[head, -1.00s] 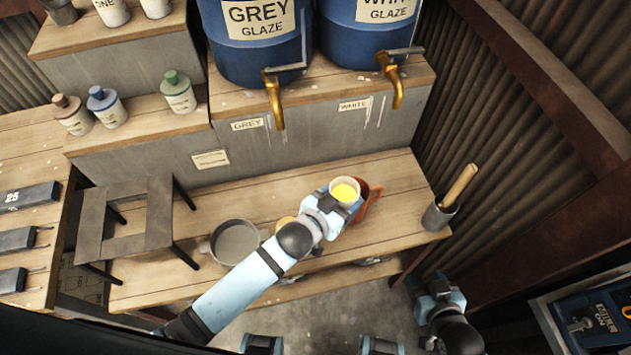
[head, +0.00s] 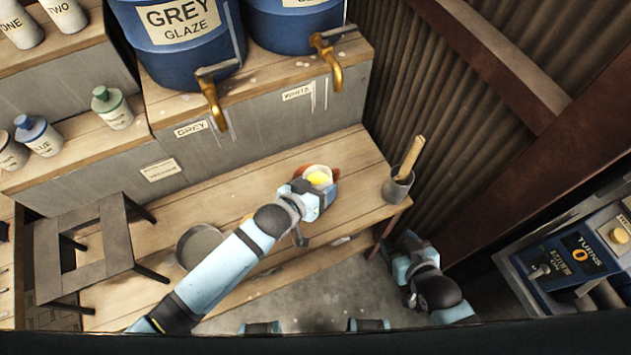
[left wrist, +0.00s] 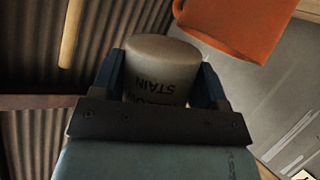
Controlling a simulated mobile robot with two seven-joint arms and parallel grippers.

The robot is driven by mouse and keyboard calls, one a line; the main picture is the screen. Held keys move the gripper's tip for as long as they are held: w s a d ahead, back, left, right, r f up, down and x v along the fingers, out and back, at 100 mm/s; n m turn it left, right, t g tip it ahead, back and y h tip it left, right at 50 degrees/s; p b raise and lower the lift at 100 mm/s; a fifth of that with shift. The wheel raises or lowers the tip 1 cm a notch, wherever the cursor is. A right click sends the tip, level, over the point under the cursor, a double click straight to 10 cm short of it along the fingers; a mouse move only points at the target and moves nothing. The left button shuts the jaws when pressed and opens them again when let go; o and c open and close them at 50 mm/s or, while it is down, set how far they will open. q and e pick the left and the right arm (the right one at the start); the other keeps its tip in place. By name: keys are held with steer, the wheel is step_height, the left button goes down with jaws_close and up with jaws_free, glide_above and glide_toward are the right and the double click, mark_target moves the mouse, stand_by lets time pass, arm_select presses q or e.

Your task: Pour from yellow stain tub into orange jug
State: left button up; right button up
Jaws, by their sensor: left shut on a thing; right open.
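The yellow stain tub (head: 318,177) shows its yellow contents through its open top in the head view. My left gripper (head: 312,190) is shut on it, above the bench. In the left wrist view the tub (left wrist: 162,70) sits between the fingers, its STAIN label upside down. The orange jug (head: 335,173) is mostly hidden behind the tub and gripper in the head view. In the left wrist view the jug (left wrist: 238,28) is at upper right, apart from the tub. I cannot tell how far the tub is tilted. My right gripper (head: 408,243) is open and empty, right of the bench.
A pot with a wooden-handled tool (head: 399,185) stands at the bench's right end. Blue glaze barrels with brass taps (head: 213,105) stand above. A control panel (head: 570,255) is at right.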

arm_select(q)
steer(key=shift+r, duration=0.1)
arm_select(e)
steer(key=shift+d+r, duration=0.15)
steer(key=shift+r, duration=0.1)
arm_select(q)
steer(key=shift+r+n+p, duration=0.2)
steer(key=shift+n+p, duration=0.1)
steer(key=shift+p, duration=0.1)
arm_select(e)
steer(key=shift+r, duration=0.5)
arm_select(q)
steer(key=shift+g+p, duration=0.3)
steer(key=shift+p, duration=0.05)
arm_select(e)
steer(key=shift+r, duration=0.35)
arm_select(q)
steer(key=shift+s, duration=0.1)
arm_select(e)
steer(key=shift+r, duration=0.1)
arm_select(q)
steer(key=shift+r+n+g+p, duration=0.2)
steer(key=shift+n+g+p, duration=0.25)
steer(key=shift+p, duration=0.3)
arm_select(e)
steer(key=shift+r, duration=0.75)
